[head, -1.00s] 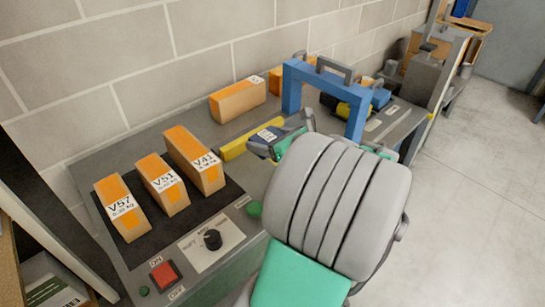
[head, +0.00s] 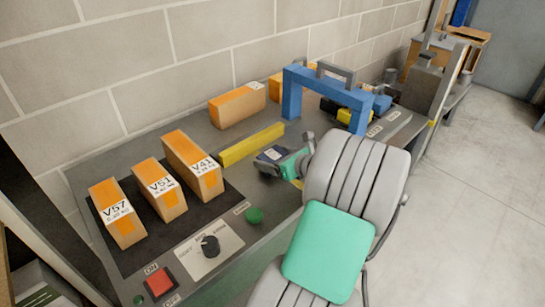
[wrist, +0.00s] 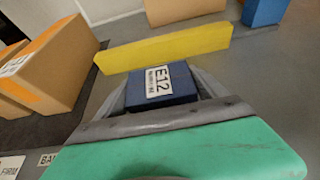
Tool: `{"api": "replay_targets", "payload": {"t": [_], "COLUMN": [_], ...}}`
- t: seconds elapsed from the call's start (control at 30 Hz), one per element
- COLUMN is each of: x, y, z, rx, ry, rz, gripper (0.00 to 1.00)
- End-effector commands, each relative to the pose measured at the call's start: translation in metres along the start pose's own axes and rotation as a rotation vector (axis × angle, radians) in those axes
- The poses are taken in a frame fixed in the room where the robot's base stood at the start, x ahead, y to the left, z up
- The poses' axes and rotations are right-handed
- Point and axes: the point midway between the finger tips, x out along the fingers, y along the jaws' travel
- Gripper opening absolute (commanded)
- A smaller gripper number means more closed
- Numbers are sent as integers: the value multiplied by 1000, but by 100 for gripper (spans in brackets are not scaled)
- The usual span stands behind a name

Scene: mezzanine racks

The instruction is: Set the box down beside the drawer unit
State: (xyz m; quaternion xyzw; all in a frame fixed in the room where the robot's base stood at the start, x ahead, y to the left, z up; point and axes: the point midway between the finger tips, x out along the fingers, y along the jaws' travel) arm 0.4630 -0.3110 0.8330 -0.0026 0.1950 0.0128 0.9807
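A small dark blue box (wrist: 162,84) with a white E12 label sits between the two grey fingers of my gripper (wrist: 163,90) in the wrist view. The fingers lie along both sides of it. In the head view, the box (head: 271,155) and my gripper (head: 280,161) are over the bench, just in front of a yellow bar (head: 252,145). I cannot tell whether the box touches the bench. I cannot make out a drawer unit in either view.
Orange-topped cartons V57 (head: 119,214), V51 (head: 160,190) and V41 (head: 194,166) stand on a dark mat at left. A blue arch (head: 328,86) stands behind my gripper at right. A control panel (head: 203,251) and red button (head: 160,280) are at the front edge.

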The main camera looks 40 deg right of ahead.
Motion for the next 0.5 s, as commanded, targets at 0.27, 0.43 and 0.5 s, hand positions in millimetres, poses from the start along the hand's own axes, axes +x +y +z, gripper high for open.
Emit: {"api": "replay_targets", "payload": {"t": [0.27, 0.43, 0.5], "x": [0, 0, -3], "y": [0, 0, 0], "z": [0, 1, 4], "rx": [0, -1, -1], "ry": [0, 0, -1], "rz": [0, 0, -1], "gripper": [99, 99, 99]}}
